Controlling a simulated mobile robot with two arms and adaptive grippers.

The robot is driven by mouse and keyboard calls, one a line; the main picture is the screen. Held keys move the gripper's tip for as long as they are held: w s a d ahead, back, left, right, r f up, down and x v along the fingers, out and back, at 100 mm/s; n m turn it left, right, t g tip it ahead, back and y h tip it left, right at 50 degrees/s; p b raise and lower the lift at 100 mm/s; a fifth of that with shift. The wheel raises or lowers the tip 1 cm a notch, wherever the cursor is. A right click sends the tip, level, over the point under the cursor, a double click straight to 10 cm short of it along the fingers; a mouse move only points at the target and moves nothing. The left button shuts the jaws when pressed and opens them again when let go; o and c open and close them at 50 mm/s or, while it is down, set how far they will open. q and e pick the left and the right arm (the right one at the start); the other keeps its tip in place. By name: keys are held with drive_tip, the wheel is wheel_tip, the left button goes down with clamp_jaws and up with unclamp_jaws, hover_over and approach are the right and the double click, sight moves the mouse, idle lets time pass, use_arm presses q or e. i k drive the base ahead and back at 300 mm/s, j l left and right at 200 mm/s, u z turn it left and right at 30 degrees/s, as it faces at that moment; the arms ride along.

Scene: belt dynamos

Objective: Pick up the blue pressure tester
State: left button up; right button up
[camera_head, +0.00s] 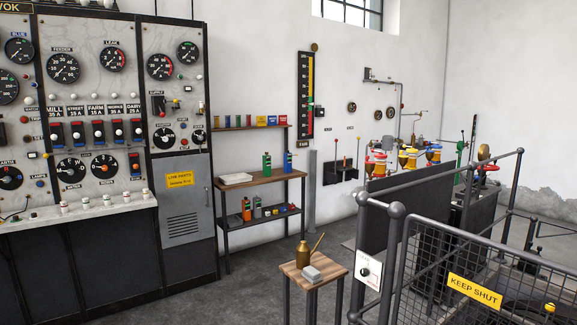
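A small upright blue thing (288,161), bottle-like in shape, stands at the right end of the wooden top of the shelf rack (262,177). It is too small to tell for certain whether it is the blue pressure tester. A green bottle-like thing (266,163) stands to its left, apart from it. Neither of my grippers is in view, and nothing is touching the blue thing.
The shelf rack's lower shelf holds several small items, including an orange one (246,209). A wooden stool (313,272) with a brass oil can (303,254) stands in front. A mesh railing (470,265) blocks the right. Grey floor (255,275) lies clear before the rack.

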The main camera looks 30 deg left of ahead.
sight(287, 157)
drive_tip(key=i+j+u, duration=0.25)
drive_tip(key=u, duration=0.15)
drive_tip(key=i+j+u, duration=0.2)
drive_tip(key=i+u, duration=0.9)
drive_tip(key=i+j+u, duration=0.25)
drive_tip(key=i, duration=0.6)
drive_tip(key=i+u, duration=0.25)
drive_tip(key=i, duration=0.55)
drive_tip(key=i+l+z, duration=0.2)
drive_tip(key=i+z, duration=0.15)
drive_tip(key=i, duration=0.25)
drive_tip(key=i+z, duration=0.4)
drive_tip(key=i, duration=0.15)
drive_tip(key=i+j+z, duration=0.15)
drive_tip(key=i+z, duration=0.2)
drive_tip(key=i, duration=0.25)
drive_tip(key=i+l+u, duration=0.1)
drive_tip(key=i+l, duration=0.6)
drive_tip(key=i+l+u, duration=0.1)
drive_tip(key=i+l, duration=0.6)
drive_tip(key=l, duration=1.65)
drive_tip(key=i+l+u, duration=0.5)
drive_tip(key=i+l, duration=0.2)
drive_tip(key=i+l+u, duration=0.3)
drive_tip(key=l, duration=0.2)
drive_tip(key=i+l+u, duration=0.25)
drive_tip(key=l, duration=0.25)
